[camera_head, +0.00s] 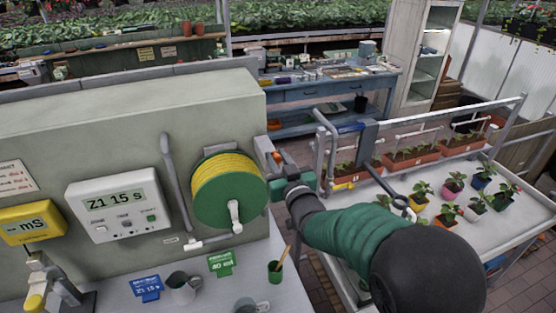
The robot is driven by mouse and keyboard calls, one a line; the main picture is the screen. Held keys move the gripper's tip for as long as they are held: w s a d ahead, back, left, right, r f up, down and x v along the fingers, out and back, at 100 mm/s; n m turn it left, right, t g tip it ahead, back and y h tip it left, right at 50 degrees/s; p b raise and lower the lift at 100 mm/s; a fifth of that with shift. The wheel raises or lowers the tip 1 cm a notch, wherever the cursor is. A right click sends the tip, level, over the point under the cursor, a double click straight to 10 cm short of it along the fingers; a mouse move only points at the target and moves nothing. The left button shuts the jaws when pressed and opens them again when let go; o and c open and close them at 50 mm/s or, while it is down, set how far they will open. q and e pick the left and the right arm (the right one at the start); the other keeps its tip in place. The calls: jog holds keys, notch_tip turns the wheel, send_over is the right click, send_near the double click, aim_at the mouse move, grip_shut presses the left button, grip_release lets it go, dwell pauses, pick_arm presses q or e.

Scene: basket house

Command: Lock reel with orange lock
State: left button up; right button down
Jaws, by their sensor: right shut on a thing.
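The reel (230,190) is a green drum wound with yellow hose or cord, mounted on the front of the grey-green cabinet. The orange lock (277,157) sits just right of the reel, at the cabinet's right edge beside a grey bracket. My right gripper (277,182) reaches in from the right. Its fingers are at the orange lock, shut on it; the fingertips are partly hidden and small. My left gripper is not in view.
A white display box (118,205) and a yellow meter (32,223) are on the cabinet. Below stand a metal mug (183,288), a green cup (275,271) and small blue and green signs. Potted plants (450,190) and pipes fill the bench on the right.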

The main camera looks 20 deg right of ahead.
jog(key=a+n+b, duration=0.1)
jog(key=n+b, duration=0.1)
jog(key=a+f+n+b, duration=0.1)
jog(key=n+b, duration=0.2)
jog(key=a+n+b, duration=0.1)
jog(key=n+b, duration=0.1)
jog(key=b, duration=0.1)
jog(key=shift+a+f+n, duration=0.2)
jog(key=shift+f+n, duration=0.1)
jog(key=shift+f, duration=0.1)
jog(key=shift+s+a+f+n+b, duration=0.1)
jog(key=shift+a+f+n+b, duration=0.4)
jog(key=shift+n, duration=1.15)
jog(key=shift+w+a+f+n+b, duration=0.1)
jog(key=shift+f+n+b, duration=0.65)
jog(key=shift+n, duration=0.95)
jog(key=shift+s+a+f+n+b, duration=0.1)
jog(key=shift+a+f+n+b, duration=0.4)
jog(key=shift+n, duration=1.15)
jog(key=shift+d+f, duration=0.2)
jog(key=shift+f, duration=0.05)
jog(key=c, duration=1.4)
grip_release()
jog(key=shift+o, duration=0.7)
